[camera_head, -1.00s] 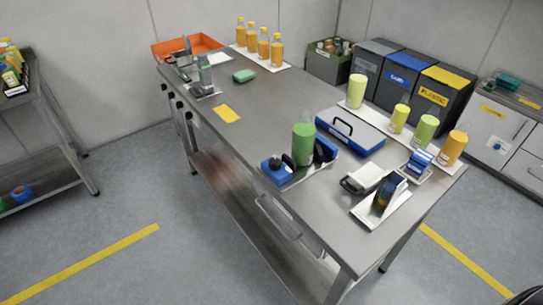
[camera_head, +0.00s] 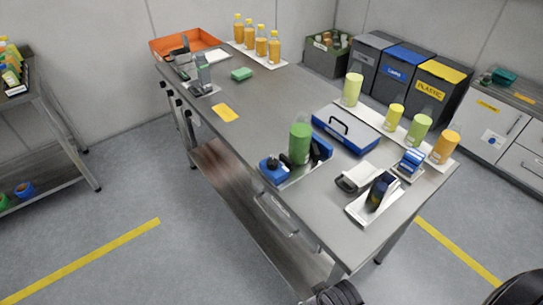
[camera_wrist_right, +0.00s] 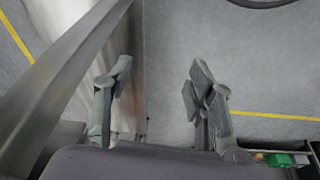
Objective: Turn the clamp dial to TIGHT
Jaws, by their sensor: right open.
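A blue clamp fixture (camera_head: 274,170) with a dark round knob stands near the front edge of the table, beside a tall green bottle (camera_head: 300,143). The knob looks like the clamp dial, but its markings are too small to read. More blue and black parts of the fixture (camera_head: 321,149) show right of the bottle. My right gripper (camera_wrist_right: 160,75) is open and empty in the right wrist view, with the table's metal edge on its left and floor beneath. It is apart from the fixture. My left gripper is not in view.
A blue case (camera_head: 346,131) lies behind the fixture. A dark bottle on a white tray (camera_head: 365,213) and a blue item (camera_head: 411,161) stand to the right. Yellow-green bottles (camera_head: 395,117) line the far edge.

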